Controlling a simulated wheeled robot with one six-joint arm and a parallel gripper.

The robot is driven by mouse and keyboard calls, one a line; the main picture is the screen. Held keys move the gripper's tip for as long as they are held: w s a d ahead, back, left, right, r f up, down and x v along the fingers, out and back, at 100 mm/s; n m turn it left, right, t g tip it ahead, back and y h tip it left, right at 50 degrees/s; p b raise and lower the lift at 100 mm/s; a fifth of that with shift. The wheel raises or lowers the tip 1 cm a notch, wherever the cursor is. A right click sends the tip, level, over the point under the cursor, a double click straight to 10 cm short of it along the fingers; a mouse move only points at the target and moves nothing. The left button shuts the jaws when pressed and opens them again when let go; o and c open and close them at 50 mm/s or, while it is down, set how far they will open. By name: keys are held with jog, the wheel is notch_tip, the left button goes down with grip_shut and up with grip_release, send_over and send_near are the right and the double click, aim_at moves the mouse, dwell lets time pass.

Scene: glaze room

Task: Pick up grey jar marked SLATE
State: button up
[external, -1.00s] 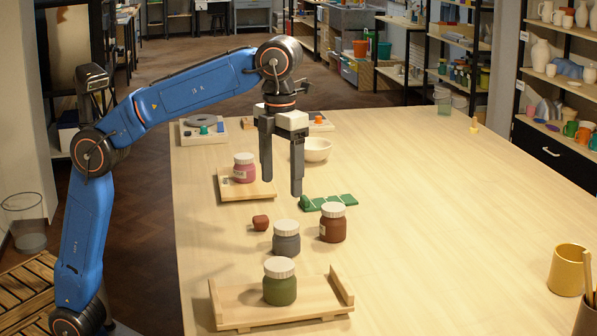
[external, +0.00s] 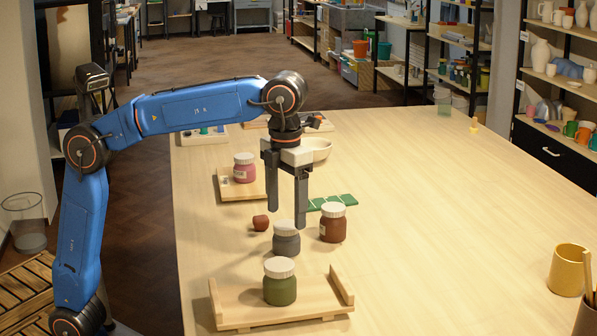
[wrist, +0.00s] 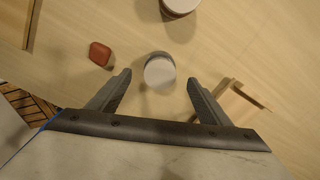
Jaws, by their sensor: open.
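The grey jar (external: 286,242) with a white lid stands upright on the table, left of the brown jar and behind the green one. No lettering on it can be read here. In the wrist view the grey jar (wrist: 159,70) shows from above, its white lid just beyond and between the two fingertips. My gripper (external: 287,218) points down above the grey jar, and one finger overlaps the jar's lid in the external view. In the wrist view my gripper (wrist: 158,80) is open, with nothing between its fingers.
A brown jar (external: 333,226) stands close on the right, and a small red lump (external: 261,222) lies on the left. A green jar (external: 280,287) stands on a wooden tray (external: 235,312) in front. A pink jar (external: 244,171) stands behind. The table's right side is mostly clear.

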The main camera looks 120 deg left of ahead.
aim_at(286, 224)
jog(key=shift+f, duration=2.65)
jog(key=c, duration=1.3)
